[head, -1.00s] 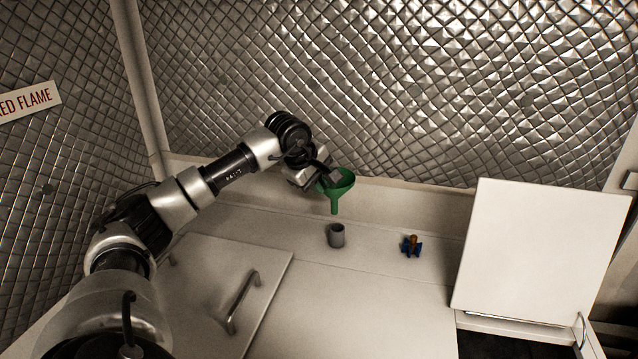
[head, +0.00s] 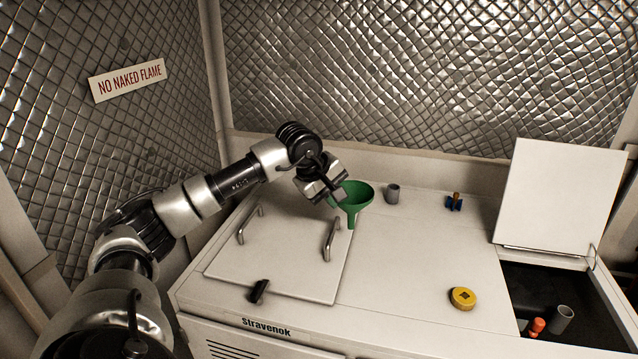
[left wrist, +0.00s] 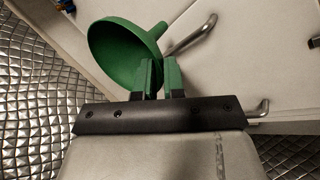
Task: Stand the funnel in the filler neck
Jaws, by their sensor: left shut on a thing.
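The green funnel (head: 358,194) is held up with its bowl upward and spout down, above the white top near a handled panel. My left gripper (head: 338,193) is shut on the funnel at its left side. In the left wrist view the funnel (left wrist: 125,52) sits at the fingers (left wrist: 160,78). A second grey tube (head: 562,319) stands in the dark open bay at the right. I cannot tell which is the filler neck. My right gripper is not in view.
The raised white lid (head: 556,194) stands behind the bay (head: 515,283). An orange-red item (head: 537,325) is in the bay.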

